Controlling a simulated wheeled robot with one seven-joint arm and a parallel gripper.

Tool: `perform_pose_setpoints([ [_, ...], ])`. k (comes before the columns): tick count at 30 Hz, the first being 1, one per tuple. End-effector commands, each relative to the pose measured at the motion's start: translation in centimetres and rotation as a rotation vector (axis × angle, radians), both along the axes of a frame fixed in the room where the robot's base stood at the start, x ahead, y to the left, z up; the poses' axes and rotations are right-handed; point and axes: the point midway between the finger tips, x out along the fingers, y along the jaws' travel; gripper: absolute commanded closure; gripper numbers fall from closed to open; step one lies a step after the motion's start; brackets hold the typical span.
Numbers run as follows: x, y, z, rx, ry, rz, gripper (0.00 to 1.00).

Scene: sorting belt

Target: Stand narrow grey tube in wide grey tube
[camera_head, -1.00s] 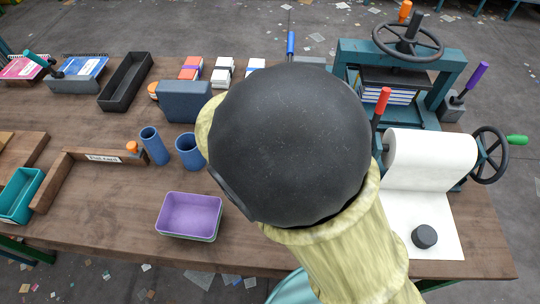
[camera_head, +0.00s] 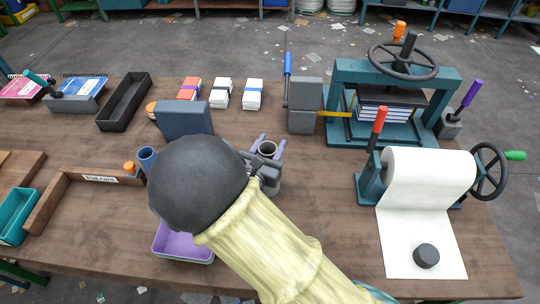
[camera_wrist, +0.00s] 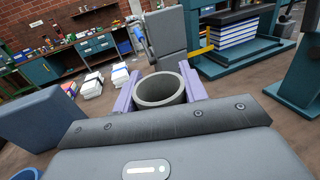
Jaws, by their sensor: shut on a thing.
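My gripper (camera_head: 268,146) has two purple fingers, closed on the sides of a hollow grey tube (camera_head: 268,150). The tube is upright with its round open rim facing up, and it also shows between the fingertips in the wrist view (camera_wrist: 160,88). Its lower part is hidden by my gripper, so I cannot tell whether it touches the bench or another tube. I make out no second grey tube apart from it. I cannot tell from its size alone whether this one is the narrow or the wide tube.
A blue tube (camera_head: 147,157) stands left of my arm. A blue-grey block (camera_head: 184,119) and a grey upright block (camera_head: 304,105) stand behind. A purple tray (camera_head: 172,246) is partly under my arm. The press (camera_head: 342,98) and paper roll (camera_head: 430,180) stand to the right.

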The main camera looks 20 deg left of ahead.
Motion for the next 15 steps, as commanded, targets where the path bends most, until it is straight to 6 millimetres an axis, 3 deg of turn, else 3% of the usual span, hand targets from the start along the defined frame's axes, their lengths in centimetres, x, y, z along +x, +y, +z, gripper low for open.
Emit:
perform_pose_setpoints([
  [4,0.0,0.0,-0.7,-0.001,0.000,0.000,0.90],
  [11,0.0,-0.1,-3.8,-0.004,-0.001,-0.001,0.90],
  [15,0.0,0.0,-4.3,0.000,-0.001,-0.001,0.90],
])
